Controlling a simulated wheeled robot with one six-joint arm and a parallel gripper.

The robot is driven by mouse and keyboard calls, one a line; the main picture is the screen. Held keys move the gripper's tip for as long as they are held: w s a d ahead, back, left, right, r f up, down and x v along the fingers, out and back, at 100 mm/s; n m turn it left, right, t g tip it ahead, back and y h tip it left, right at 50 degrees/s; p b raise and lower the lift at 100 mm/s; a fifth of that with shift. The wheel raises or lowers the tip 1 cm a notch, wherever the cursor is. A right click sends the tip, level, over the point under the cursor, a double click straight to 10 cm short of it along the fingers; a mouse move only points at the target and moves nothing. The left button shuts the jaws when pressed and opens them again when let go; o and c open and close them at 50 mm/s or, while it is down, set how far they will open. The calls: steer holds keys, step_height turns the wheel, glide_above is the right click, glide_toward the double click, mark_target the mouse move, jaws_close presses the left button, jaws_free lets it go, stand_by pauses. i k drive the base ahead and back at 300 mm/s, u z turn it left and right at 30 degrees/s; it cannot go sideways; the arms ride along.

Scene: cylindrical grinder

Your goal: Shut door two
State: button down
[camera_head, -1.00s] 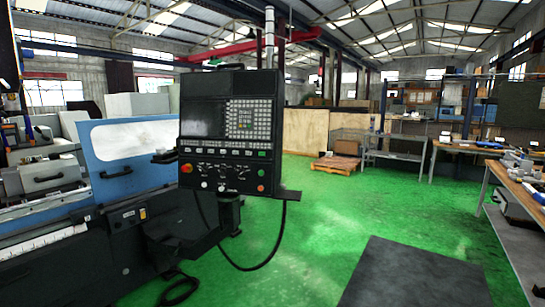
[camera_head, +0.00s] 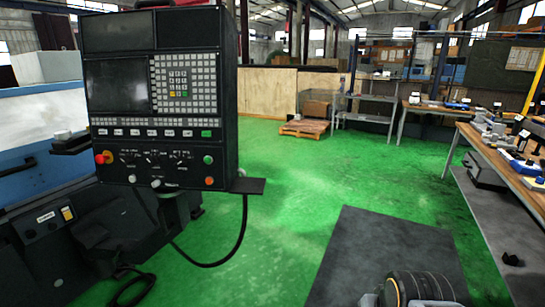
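A blue machine door panel (camera_head: 70,98) with a pale window shows at the left edge, partly cut off by the frame and partly hidden behind the control panel. A black handle (camera_head: 17,167) sits on it at the far left edge. I cannot tell whether this is door two, nor whether it is open or shut. My gripper is not in view. A dark rounded part of my arm shows at the bottom right of centre.
The black control panel (camera_head: 157,95) stands close at left, with a small shelf (camera_head: 248,186) and a hanging cable (camera_head: 228,250). A dark mat (camera_head: 385,255) lies on the green floor. A workbench (camera_head: 490,150) stands at right. The floor between is clear.

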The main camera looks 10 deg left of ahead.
mark_target(31, 118)
steer(key=z, duration=0.1)
steer(key=i, duration=3.75)
steer(key=u, duration=1.25)
steer(key=i, duration=1)
steer(key=u, duration=1.5)
steer(key=i, duration=2.15)
steer(key=u, duration=0.3)
